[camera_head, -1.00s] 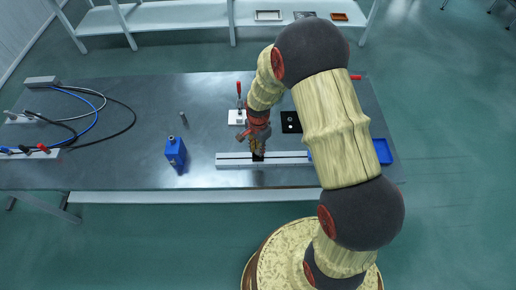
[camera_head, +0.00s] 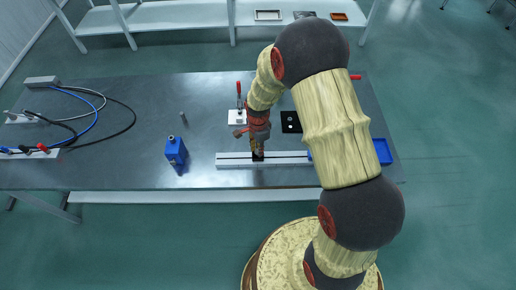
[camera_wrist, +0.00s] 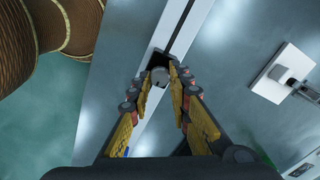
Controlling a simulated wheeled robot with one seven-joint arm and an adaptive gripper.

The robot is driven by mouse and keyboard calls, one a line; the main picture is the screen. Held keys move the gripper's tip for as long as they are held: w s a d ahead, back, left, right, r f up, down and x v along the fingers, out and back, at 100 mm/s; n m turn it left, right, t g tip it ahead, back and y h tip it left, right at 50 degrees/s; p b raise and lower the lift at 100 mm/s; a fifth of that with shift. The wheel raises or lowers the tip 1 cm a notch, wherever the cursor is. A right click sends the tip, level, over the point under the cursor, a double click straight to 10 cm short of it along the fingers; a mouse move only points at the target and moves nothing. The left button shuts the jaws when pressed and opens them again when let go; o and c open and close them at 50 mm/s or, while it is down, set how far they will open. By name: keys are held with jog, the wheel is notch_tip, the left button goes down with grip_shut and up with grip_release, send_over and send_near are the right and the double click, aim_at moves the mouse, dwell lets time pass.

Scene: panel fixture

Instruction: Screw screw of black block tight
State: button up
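The black block (camera_wrist: 159,58) sits on the slotted light rail, with its dark top partly hidden by my fingers. The round grey head of the screw (camera_wrist: 159,76) stands on it. My gripper (camera_wrist: 161,76) points down with one fingertip on each side of the screw head, and both appear to touch it. In the head view, my gripper (camera_head: 257,149) is above the rail's left part. The block (camera_head: 257,159) shows there as a small dark patch under the fingers, and the screw is too small to make out.
The rail (camera_head: 232,161) lies near the table's front edge. A white toggle-clamp fixture (camera_head: 237,117) and a black plate (camera_head: 291,122) stand behind it. A blue box (camera_head: 176,152) stands left, a blue tray (camera_head: 383,151) right. Cables (camera_head: 125,126) lie far left.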

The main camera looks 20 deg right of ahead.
jog(key=o, duration=0.5)
notch_tip(320, 180, up, 12)
dwell(0.6)
dwell(0.5)
